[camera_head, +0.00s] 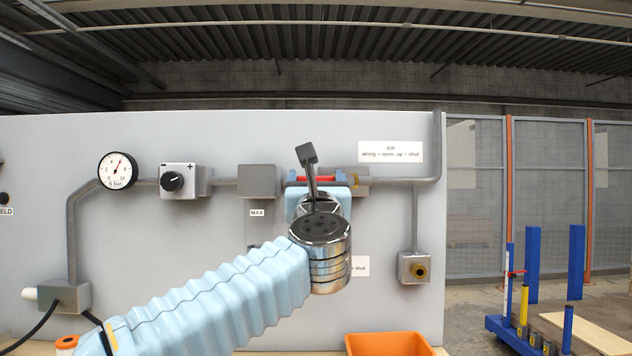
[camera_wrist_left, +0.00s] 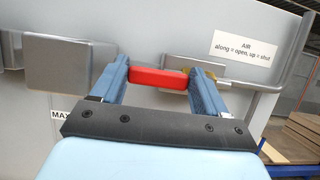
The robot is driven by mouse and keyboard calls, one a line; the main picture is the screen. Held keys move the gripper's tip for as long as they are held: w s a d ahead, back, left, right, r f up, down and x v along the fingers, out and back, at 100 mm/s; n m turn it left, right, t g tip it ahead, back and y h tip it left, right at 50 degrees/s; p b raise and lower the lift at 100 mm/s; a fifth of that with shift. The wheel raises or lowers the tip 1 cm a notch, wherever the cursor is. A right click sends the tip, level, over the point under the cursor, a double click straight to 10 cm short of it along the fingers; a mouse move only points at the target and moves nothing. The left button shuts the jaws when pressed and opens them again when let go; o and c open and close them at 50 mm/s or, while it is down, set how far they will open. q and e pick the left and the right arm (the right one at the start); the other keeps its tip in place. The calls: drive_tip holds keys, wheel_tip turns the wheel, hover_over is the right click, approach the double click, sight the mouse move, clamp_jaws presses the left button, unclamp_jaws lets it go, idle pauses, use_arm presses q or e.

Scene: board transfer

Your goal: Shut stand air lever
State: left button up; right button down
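The red air lever (camera_head: 316,179) lies level, along the pipe on the grey panel. It also shows in the left wrist view (camera_wrist_left: 160,78), between the two blue fingers. My left gripper (camera_head: 318,190) is in front of it, reaching toward the panel. In the left wrist view the fingers of my left gripper (camera_wrist_left: 160,71) stand wide apart, one by each end of the lever. I cannot tell whether they touch it. The sign (camera_head: 391,152) by the lever reads along = open, up = shut. My right gripper is out of view.
A pressure gauge (camera_head: 118,170), a knob box (camera_head: 179,181) and a grey block (camera_head: 257,181) sit along the pipe to the left. A lower fitting (camera_head: 414,267) hangs at right. An orange bin (camera_head: 388,345) stands below. Space above the lever looks clear apart from my wrist bracket.

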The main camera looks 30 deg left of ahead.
use_arm(q)
drive_tip(key=c, duration=0.9)
drive_tip(key=shift+c, duration=0.2)
